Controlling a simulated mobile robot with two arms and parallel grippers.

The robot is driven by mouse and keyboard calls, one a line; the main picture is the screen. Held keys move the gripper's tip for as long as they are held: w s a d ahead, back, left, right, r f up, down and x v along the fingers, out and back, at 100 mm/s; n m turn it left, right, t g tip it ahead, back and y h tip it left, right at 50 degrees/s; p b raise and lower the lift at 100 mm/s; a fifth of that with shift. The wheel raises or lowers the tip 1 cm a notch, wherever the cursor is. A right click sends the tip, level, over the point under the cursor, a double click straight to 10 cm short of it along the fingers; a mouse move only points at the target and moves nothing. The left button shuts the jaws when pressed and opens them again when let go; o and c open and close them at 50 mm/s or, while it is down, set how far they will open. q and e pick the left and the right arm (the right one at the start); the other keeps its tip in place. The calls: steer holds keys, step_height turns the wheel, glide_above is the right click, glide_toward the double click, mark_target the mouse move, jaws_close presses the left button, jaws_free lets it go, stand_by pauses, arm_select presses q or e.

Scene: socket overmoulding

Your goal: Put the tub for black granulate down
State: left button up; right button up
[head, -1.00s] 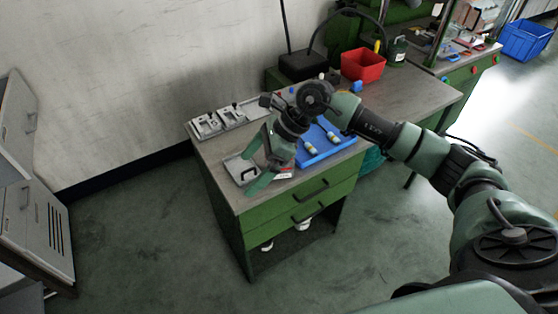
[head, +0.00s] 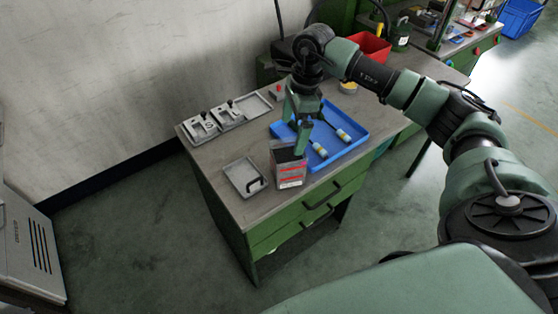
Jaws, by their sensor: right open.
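The tub for black granulate (head: 289,176) is a small clear box with dark contents and a red and white label. It stands upright on the grey worktop of the green bench, near the front edge. My right gripper (head: 295,131) is above and just behind the tub, pointing down with its green fingers apart. One fingertip overlaps the tub's back rim in the picture; I cannot tell whether it touches. My left gripper is not in view.
A blue tray (head: 358,142) with yellow-banded tools lies right behind the tub. A grey metal plate with a black handle (head: 240,176) lies to its left. Grey mould fixtures (head: 201,128) stand at the back left. A red bin (head: 372,47) is farther back.

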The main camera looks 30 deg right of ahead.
steer(key=b, duration=0.6)
glide_above(291, 146)
steer(key=s+a, duration=0.3)
steer(key=s, duration=0.1)
step_height(291, 146, down, 7)
steer(key=f, duration=0.2)
steer(key=f+p, duration=0.1)
steer(key=f, duration=0.2)
steer(key=f+p, duration=0.1)
steer(key=f, duration=0.1)
steer(key=shift+w+a+f, duration=0.3)
steer(key=shift+w+a, duration=0.05)
steer(key=shift+r, duration=0.1)
steer(key=c, duration=1.9)
